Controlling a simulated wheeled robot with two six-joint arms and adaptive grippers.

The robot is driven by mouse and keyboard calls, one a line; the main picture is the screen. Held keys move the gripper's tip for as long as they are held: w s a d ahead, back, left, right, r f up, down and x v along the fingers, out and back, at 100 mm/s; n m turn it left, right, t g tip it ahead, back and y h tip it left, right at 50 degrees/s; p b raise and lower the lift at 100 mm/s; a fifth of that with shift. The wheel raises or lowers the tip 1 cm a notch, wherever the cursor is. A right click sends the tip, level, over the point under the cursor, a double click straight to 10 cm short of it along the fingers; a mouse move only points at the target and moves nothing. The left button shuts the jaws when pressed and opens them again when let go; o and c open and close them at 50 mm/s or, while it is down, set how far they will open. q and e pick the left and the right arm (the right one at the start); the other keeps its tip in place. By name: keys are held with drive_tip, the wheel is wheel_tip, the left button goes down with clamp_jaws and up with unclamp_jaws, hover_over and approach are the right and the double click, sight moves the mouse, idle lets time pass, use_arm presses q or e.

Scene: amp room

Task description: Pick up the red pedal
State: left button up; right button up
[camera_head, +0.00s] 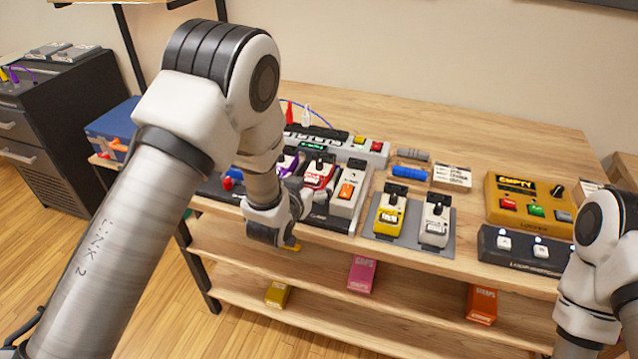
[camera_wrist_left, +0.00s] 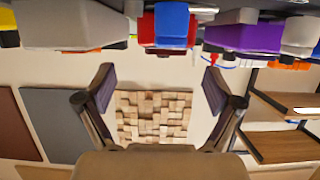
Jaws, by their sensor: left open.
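The red pedal (camera_head: 319,170) sits on the pedalboard on the table, between a purple pedal and a white one with an orange switch. My left arm reaches across the table's front edge, with its wrist just in front of the red pedal. My left gripper (camera_head: 300,196) is partly hidden by the wrist in the head view. In the left wrist view my gripper (camera_wrist_left: 158,76) is open, with nothing between its fingers. The red pedal (camera_wrist_left: 172,38) appears at the top there, beyond the fingertips and apart from them. My right arm shows at the right edge, its gripper out of view.
The purple pedal (camera_head: 287,163) and white pedal (camera_head: 350,188) stand close beside it. A yellow pedal (camera_head: 390,210) and a cream pedal (camera_head: 436,220) stand farther right. Shelves below hold small boxes, including a pink one (camera_head: 361,274).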

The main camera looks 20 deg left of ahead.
sight(313, 177)
use_arm(q)
drive_tip(key=x, duration=0.3)
drive_tip(key=p+x, duration=0.1)
drive_tip(key=x, duration=0.2)
drive_tip(key=shift+w+a+f, duration=0.2)
drive_tip(key=shift+a+f, duration=0.05)
drive_tip(key=shift+f, duration=0.05)
drive_tip(key=shift+r, duration=0.1)
drive_tip(key=c, duration=1.6)
